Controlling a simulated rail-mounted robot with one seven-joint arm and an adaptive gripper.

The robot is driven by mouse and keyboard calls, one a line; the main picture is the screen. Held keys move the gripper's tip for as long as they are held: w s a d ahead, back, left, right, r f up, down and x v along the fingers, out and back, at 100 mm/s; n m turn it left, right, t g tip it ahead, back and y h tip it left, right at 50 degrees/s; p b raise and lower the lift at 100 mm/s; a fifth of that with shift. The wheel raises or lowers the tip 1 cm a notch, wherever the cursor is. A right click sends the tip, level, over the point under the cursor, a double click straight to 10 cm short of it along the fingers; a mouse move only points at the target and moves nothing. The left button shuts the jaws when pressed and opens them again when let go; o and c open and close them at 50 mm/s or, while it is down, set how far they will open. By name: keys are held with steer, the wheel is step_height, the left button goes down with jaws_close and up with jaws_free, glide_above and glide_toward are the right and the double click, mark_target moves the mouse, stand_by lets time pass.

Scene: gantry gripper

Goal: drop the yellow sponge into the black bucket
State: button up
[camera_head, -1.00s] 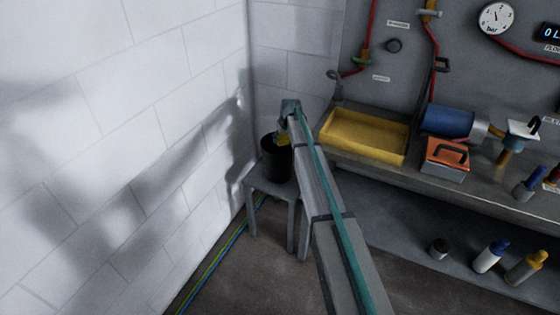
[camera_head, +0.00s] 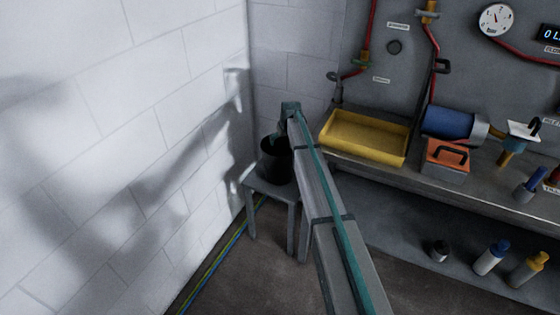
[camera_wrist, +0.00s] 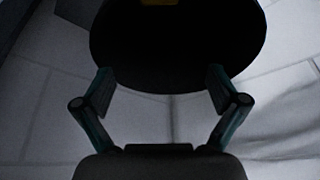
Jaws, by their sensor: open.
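The black bucket (camera_head: 276,165) stands upright on a small grey stool in the corner in the head view. In the wrist view the dark inside of the bucket (camera_wrist: 178,50) fills the upper middle. A small part of the yellow sponge (camera_wrist: 158,2) shows inside it, cut off by the top edge of the picture. The sponge does not show in the head view. My gripper (camera_wrist: 160,88) is open and empty, its two fingers apart over the near side of the bucket's rim. In the head view my arm hides part of the bucket's right side.
The grey stool (camera_head: 272,189) stands close to the white wall. The bench to the right holds a yellow tray (camera_head: 340,150), an orange-lidded box (camera_head: 447,172) and a blue cylinder (camera_head: 447,121). Several bottles stand on the lower shelf. Hoses run along the floor by the wall.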

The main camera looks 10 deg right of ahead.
steer(key=v, duration=1.1)
steer(key=shift+r, duration=0.35)
